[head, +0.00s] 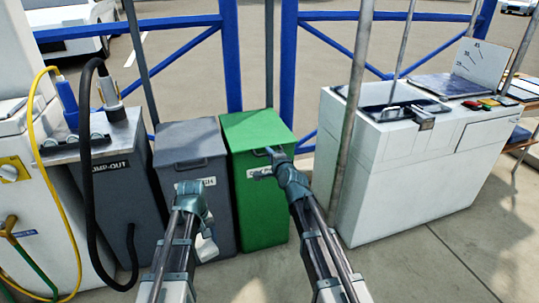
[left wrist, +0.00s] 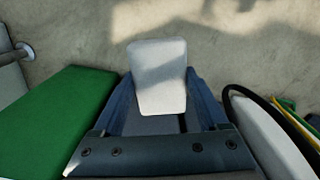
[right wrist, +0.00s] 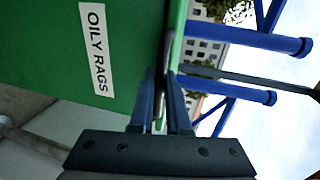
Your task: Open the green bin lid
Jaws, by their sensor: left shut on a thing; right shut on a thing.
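The green bin (head: 262,212) stands in the middle of the head view, its green lid (head: 250,124) lying flat on top and looking closed. A grey handle is at the lid's front edge. My right gripper (head: 270,164) is at that edge, shut on the handle (right wrist: 160,112), which shows between the fingers in the right wrist view. The bin's "OILY RAGS" label (right wrist: 96,47) shows there too. My left gripper (head: 203,226) is in front of the grey bin, shut on a white block-like thing (left wrist: 158,75), held above the floor.
A grey lidded bin (head: 190,147) stands close left of the green bin, with the dark pump-out cabinet (head: 120,190) and hoses further left. A white console (head: 400,165) and a metal pole (head: 352,100) stand to the right. A blue railing (head: 232,55) runs behind. Front right floor is clear.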

